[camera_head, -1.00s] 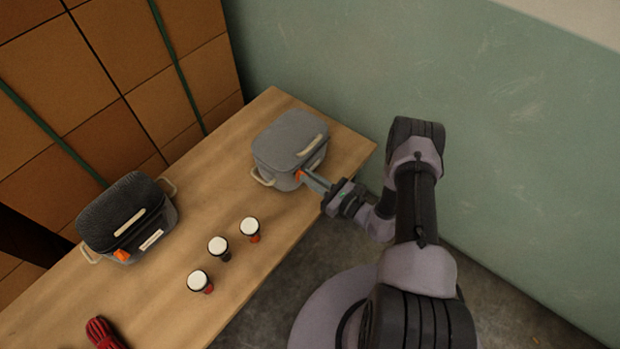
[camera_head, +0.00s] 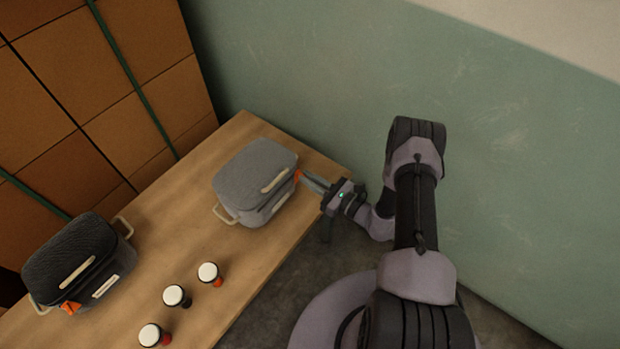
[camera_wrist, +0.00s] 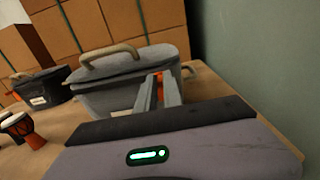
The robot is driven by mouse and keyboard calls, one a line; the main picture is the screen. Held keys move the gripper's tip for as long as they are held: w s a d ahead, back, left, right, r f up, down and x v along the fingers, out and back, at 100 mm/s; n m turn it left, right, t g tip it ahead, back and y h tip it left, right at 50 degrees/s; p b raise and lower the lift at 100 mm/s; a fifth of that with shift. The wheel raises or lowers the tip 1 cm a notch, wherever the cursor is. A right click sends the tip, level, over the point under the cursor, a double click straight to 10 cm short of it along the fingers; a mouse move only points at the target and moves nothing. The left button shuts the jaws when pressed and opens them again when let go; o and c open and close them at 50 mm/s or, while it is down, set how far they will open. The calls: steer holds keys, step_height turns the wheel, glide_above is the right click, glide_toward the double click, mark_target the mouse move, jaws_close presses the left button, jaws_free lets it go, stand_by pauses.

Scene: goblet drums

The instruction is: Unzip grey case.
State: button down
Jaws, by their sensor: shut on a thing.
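The grey case (camera_head: 250,165) stands on the wooden table, lid down, with a beige handle on its front and a beige loop at its left side. It also shows in the wrist view (camera_wrist: 105,97), with the handle arching over its lid. My gripper (camera_head: 303,177) is at the case's right front corner, shut on the orange zipper pull (camera_head: 297,176). In the wrist view, the fingers (camera_wrist: 160,92) reach to the orange pull (camera_wrist: 157,76) by the seam under the lid. The fingers partly hide the pull and the front of the case.
A black case (camera_head: 72,250) with its own orange pull stands at the left of the table (camera_head: 180,225). Several small goblet drums (camera_head: 176,296) stand between it and the table's front edge. Stacked boxes (camera_head: 100,90) are behind, and a green wall (camera_head: 480,160) is at the right.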

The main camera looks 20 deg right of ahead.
steer(key=c, duration=1.5)
jaws_free()
steer(key=p+v, duration=0.3)
steer(key=v, duration=1.4)
steer(key=shift+s+d+p, duration=0.1)
steer(key=shift+s+p, duration=0.05)
steer(key=shift+p, duration=0.15)
steer(key=shift+r, duration=0.1)
